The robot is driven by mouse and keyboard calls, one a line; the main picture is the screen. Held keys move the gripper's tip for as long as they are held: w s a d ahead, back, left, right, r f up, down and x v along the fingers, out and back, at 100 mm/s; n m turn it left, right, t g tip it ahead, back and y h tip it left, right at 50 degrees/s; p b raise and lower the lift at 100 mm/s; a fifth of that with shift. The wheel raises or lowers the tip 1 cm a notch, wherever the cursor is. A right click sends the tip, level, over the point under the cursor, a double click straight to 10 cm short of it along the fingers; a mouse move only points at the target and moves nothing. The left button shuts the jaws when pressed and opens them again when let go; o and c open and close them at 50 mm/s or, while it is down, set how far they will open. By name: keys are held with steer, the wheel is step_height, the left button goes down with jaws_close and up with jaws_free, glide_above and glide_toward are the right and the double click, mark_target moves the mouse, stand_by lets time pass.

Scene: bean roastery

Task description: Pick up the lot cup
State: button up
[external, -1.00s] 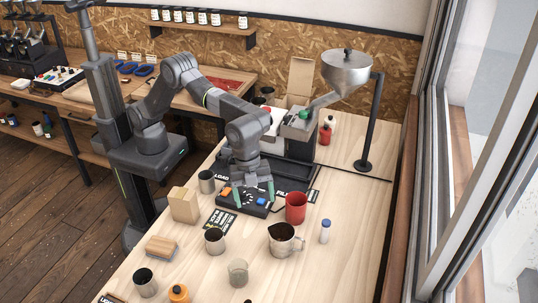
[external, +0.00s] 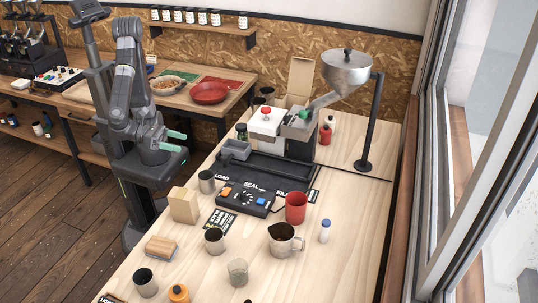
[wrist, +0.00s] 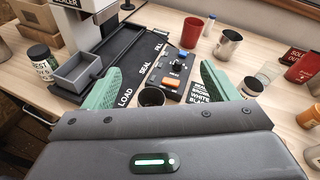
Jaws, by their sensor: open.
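Several cups stand on the table, and I cannot tell which is the lot cup. A steel cup (external: 207,183) stands by the control panel's left end; in the wrist view a dark-mouthed cup (wrist: 151,98) shows between my fingers, partly hidden by my gripper body. A second steel cup (external: 215,242) and a third (external: 145,284) stand nearer the front. A red cup (external: 295,208) stands right of the panel and also shows in the wrist view (wrist: 192,32). My gripper (external: 180,149) is open and empty, left of the table, its green fingers pointing right; they also show in the wrist view (wrist: 157,80).
The black panel (external: 246,198) with knob and buttons lies mid-table. A grey tray (external: 235,150) sits behind it.

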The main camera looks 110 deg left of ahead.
steer(key=s+a+m+t+h, duration=0.2)
steer(key=m+t+h, duration=0.1)
steer(key=m, duration=0.1)
steer(key=m+t+h+b, duration=0.1)
steer(key=m+h, duration=0.1)
glide_toward(213, 177)
steer(key=shift+w+a+p, duration=0.1)
steer(key=shift+w+p, duration=0.6)
steer(key=shift+w, duration=0.45)
steer(key=shift+w+f+p, duration=0.1)
steer(key=shift+w+p, duration=0.85)
steer(key=shift+w, duration=2.2)
steer(key=shift+c, duration=0.2)
steer(key=c, duration=1.1)
